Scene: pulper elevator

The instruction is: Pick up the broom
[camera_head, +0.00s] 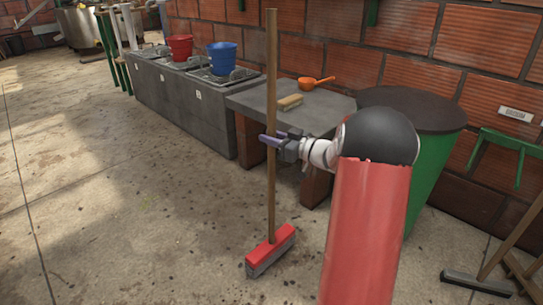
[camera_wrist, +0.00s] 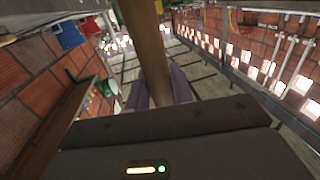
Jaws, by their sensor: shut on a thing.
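The broom (camera_head: 271,110) stands nearly upright in the head view, with a long wooden handle and a red head (camera_head: 270,248) with grey bristles low at the floor. I cannot tell whether the bristles touch the floor. My gripper (camera_head: 270,140) is shut on the handle about halfway up, its fingers on either side of it. In the wrist view the handle (camera_wrist: 146,50) runs between the purple-grey fingers of my gripper (camera_wrist: 160,88), and the lower part of the handle is hidden behind the gripper body.
A grey counter (camera_head: 200,105) with a red bucket (camera_head: 180,48) and a blue bucket (camera_head: 222,58) runs behind the broom. A low slab holds a brush (camera_head: 290,102) and an orange ladle (camera_head: 315,83). A green bin (camera_head: 432,150) stands right. The floor at left is clear.

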